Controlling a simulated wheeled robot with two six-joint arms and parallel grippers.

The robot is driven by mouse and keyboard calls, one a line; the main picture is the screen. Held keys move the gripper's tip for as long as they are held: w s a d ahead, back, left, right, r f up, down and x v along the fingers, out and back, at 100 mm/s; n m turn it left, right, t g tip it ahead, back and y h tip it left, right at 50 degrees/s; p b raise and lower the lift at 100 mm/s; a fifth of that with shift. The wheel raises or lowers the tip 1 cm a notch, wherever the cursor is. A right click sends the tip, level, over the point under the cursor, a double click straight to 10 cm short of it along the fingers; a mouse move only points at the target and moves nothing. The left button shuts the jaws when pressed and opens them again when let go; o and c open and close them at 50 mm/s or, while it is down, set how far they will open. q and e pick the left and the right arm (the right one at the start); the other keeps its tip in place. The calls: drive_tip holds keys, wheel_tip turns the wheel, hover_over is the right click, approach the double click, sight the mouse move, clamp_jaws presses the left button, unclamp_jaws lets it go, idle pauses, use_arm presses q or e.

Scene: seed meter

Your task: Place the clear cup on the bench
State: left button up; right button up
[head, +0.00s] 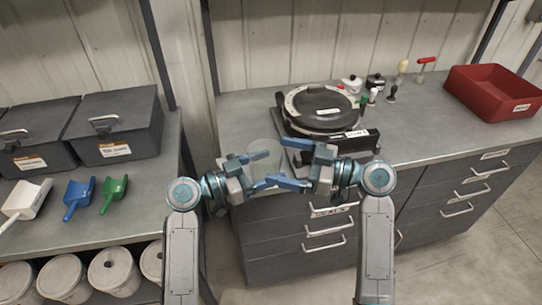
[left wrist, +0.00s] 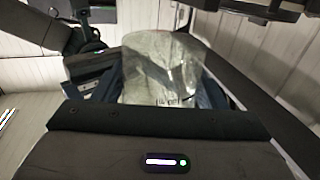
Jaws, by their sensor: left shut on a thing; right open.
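The clear cup (head: 265,157) is see-through and held in the air in front of the bench's (head: 240,115) front edge in the head view. My left gripper (head: 258,170) is shut on it, with blue fingers at its sides. The cup (left wrist: 165,68) also shows in the left wrist view, between the fingers, with small dark marks near its lower edge. My right gripper (head: 283,163) is open, facing the left one, its fingertips close to the cup. I cannot tell whether they touch it.
A round black seed meter (head: 318,106) sits on the bench behind the grippers. Small knobbed parts and hand tools stand to its right, then a red bin (head: 492,92). Bench top is bare left of the meter and before the bin. A left table holds scoops (head: 78,196) and grey boxes (head: 117,125).

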drive_tip(key=shift+x, duration=1.85)
drive_tip(key=c, duration=1.1)
use_arm(q)
drive_tip(key=o, duration=1)
use_arm(e)
drive_tip(key=shift+o, duration=0.2)
use_arm(q)
drive_tip(key=shift+o, duration=0.2)
